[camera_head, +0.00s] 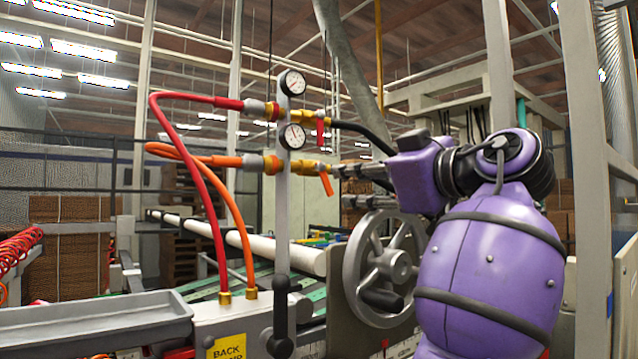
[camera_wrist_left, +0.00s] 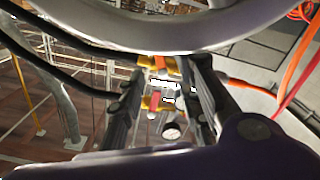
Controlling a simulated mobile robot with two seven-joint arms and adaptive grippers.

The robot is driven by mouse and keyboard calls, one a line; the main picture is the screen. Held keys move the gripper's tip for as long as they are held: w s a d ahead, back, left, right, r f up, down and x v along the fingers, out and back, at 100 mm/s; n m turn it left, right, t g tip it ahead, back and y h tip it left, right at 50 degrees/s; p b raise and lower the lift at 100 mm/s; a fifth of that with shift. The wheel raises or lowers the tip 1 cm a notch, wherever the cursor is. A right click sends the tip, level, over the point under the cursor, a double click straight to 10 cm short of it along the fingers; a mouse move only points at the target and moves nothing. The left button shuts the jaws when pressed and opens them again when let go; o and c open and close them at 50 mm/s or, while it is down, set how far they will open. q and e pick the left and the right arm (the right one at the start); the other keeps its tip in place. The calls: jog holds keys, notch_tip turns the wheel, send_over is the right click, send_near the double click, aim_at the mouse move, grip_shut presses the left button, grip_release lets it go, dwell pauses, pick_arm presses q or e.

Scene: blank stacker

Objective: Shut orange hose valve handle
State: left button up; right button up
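The orange valve handle (camera_head: 326,184) hangs down, slightly tilted, from a brass valve (camera_head: 303,166) on the orange hose (camera_head: 220,161). It also shows in the left wrist view (camera_wrist_left: 160,62). My left gripper (camera_head: 347,172) is just right of the handle, its fingers pointing left toward it. In the left wrist view its two dark fingers (camera_wrist_left: 165,98) are spread apart, with the valves seen between them. The gripper looks open and empty. Whether a finger touches the orange handle cannot be told. My right gripper is not in view.
A red valve handle (camera_head: 320,132) hangs just above, on the red hose line (camera_head: 196,99). Two gauges (camera_head: 292,83) sit on the grey post. A large handwheel (camera_head: 386,268) stands below my arm. A grey tray (camera_head: 95,322) lies at lower left.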

aim_at(327, 181)
pick_arm(q)
jog(key=x, duration=0.2)
jog(key=b+x, duration=0.1)
jog(key=x, duration=0.3)
jog(key=shift+w+f, duration=0.1)
jog(key=shift+f, duration=0.15)
jog(key=shift+w+a+b, duration=0.25)
jog(key=shift+w+b, duration=0.05)
jog(key=shift+r, duration=0.3)
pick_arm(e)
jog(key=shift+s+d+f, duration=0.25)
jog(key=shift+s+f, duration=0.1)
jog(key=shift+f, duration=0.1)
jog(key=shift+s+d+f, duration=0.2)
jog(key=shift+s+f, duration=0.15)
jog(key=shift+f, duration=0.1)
pick_arm(q)
jog(key=shift+w+a, duration=0.1)
jog(key=c, duration=0.4)
grip_shut()
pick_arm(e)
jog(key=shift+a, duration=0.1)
